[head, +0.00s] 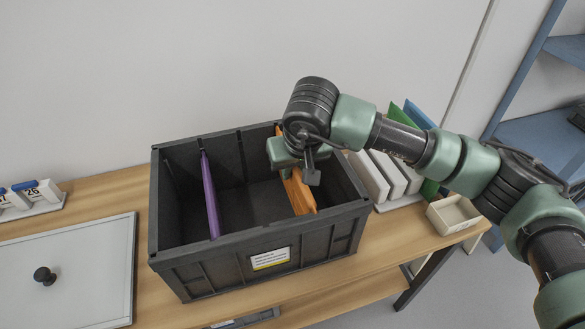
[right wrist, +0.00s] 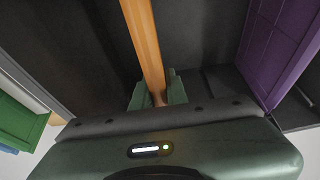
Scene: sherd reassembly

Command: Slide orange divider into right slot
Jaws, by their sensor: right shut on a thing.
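The orange divider (head: 298,193) stands inside the dark grey crate (head: 203,266), right of the crate's middle and running from front to back. My right gripper (head: 297,172) is shut on its top edge. In the right wrist view the orange divider (right wrist: 146,48) runs up from between the fingers (right wrist: 157,95). A purple divider (head: 209,195) stands in the crate to the left, apart from the orange one. The orange divider's lower edge and the right slot are hidden, so I cannot tell how deep it sits. My left gripper is not in view.
The crate stands on a wooden table (head: 103,187). A grey lid with a black knob (head: 70,262) lies to its left. White panels (head: 372,180) and green and blue ones stand in a rack to its right, beside a small cream tray (head: 452,214).

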